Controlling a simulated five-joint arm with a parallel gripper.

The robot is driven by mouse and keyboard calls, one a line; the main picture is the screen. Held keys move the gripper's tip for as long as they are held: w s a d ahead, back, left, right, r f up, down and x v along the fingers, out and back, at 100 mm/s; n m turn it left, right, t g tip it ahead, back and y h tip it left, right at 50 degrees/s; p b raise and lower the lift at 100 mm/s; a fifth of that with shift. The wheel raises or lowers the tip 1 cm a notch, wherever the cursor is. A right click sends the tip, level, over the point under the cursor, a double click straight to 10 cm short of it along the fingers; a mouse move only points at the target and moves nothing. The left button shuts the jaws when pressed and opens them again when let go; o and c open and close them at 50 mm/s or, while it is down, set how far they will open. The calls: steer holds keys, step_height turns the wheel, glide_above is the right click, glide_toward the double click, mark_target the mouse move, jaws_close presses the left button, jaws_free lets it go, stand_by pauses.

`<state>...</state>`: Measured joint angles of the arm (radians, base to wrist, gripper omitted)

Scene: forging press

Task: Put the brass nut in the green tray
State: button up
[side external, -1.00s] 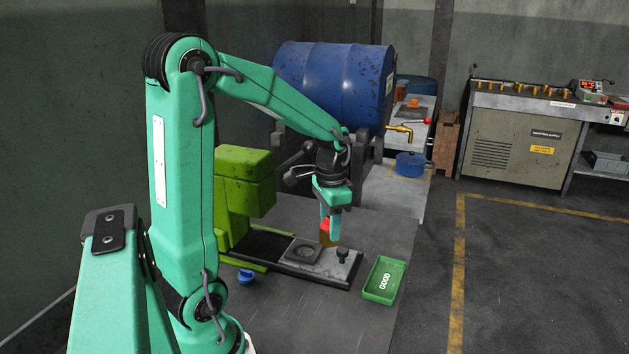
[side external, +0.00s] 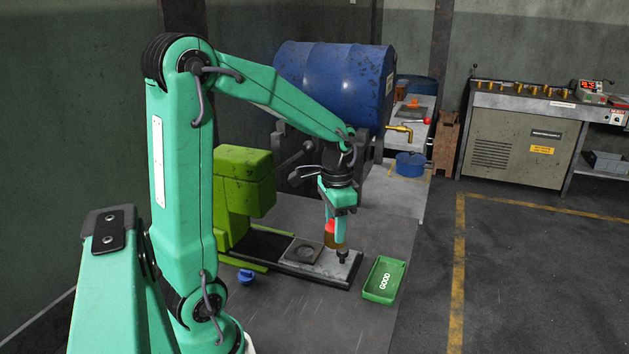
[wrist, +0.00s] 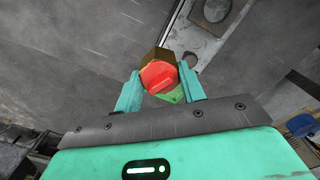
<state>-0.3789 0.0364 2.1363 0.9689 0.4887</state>
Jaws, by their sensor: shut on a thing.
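The brass nut (side external: 333,243) has a red round top and sits between the fingers of my gripper (side external: 334,237). In the wrist view the red top faces the camera, with the nut's brown hexagonal edge (wrist: 158,54) behind it and a finger of my gripper (wrist: 160,84) on either side. My gripper is shut on the nut, over the right end of the press plate. I cannot tell the gap below it. The green tray (side external: 368,279), marked GOOD, lies to the right of the nut and looks empty.
The green press (side external: 245,180) is to the left. A blue knob-like piece (side external: 246,277) lies in front.

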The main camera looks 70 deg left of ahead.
steer(key=w+d+f+m, duration=0.1)
steer(key=d+m, duration=0.3)
steer(key=d, duration=0.4)
steer(key=w+d+m, duration=0.4)
steer(key=d, duration=0.5)
steer(key=shift+w+f+m, duration=0.25)
steer(key=shift+f+m, duration=0.05)
steer(key=shift+f, duration=0.05)
glide_above(381, 290)
step_height(381, 290, down, 7)
steer(key=shift+f, duration=0.1)
steer(key=shift+f, duration=1.9)
steer(key=shift+f, duration=0.1)
